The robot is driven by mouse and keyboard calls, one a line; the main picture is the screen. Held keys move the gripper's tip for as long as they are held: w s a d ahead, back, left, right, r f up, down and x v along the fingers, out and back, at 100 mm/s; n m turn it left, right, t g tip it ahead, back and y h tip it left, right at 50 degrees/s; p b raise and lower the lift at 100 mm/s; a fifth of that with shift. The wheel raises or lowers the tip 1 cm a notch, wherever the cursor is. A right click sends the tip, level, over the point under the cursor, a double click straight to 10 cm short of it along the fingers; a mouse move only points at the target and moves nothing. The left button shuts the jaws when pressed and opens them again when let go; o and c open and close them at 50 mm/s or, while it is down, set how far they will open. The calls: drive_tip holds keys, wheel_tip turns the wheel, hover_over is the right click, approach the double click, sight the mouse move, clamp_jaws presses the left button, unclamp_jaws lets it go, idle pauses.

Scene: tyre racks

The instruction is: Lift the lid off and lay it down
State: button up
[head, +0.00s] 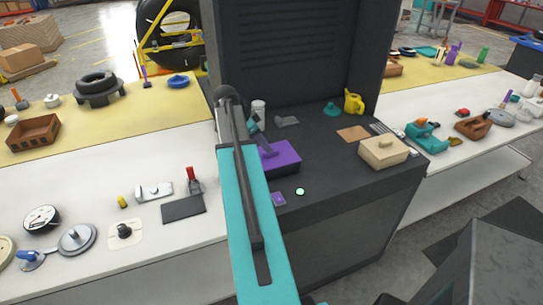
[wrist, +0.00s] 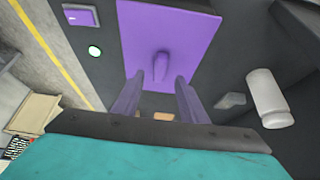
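I cannot tell whether the fingers are down at the handle's height.
A dark panel (head: 285,55) rises at the back. Some bench top is bare right of the box.

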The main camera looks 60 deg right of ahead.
sight(271, 155)
drive_tip(key=shift+p+x, duration=0.75)
drive_tip(key=shift+x, duration=1.25)
drive_tip(key=shift+a, duration=0.1)
clamp_jaws()
